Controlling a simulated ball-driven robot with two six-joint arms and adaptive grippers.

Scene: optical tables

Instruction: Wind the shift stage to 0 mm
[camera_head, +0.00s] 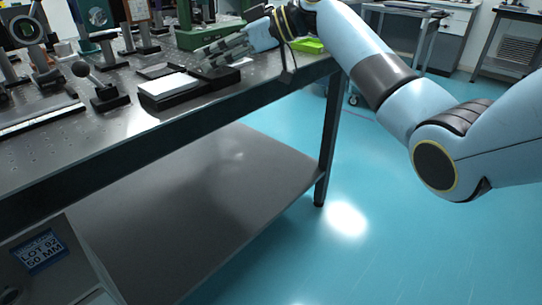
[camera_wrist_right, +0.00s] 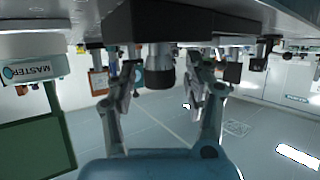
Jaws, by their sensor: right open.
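The shift stage (camera_head: 172,86) appears to be the low black block with a white top plate near the table's front edge. In the right wrist view, which looks upside down, a dark block (camera_wrist_right: 190,20) shows with a dark round knob (camera_wrist_right: 160,68) standing out from it. My right gripper (camera_head: 212,58) is just behind and right of the stage in the head view. In the wrist view my right gripper (camera_wrist_right: 160,84) has its fingers apart, one on each side of the knob, with gaps visible. The stage's scale reading cannot be made out. My left gripper is out of view.
The perforated optical table (camera_head: 120,125) carries a ball-topped post (camera_head: 82,70) left of the stage and several optic mounts behind. A bright green tray (camera_head: 308,46) lies beyond my right wrist.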

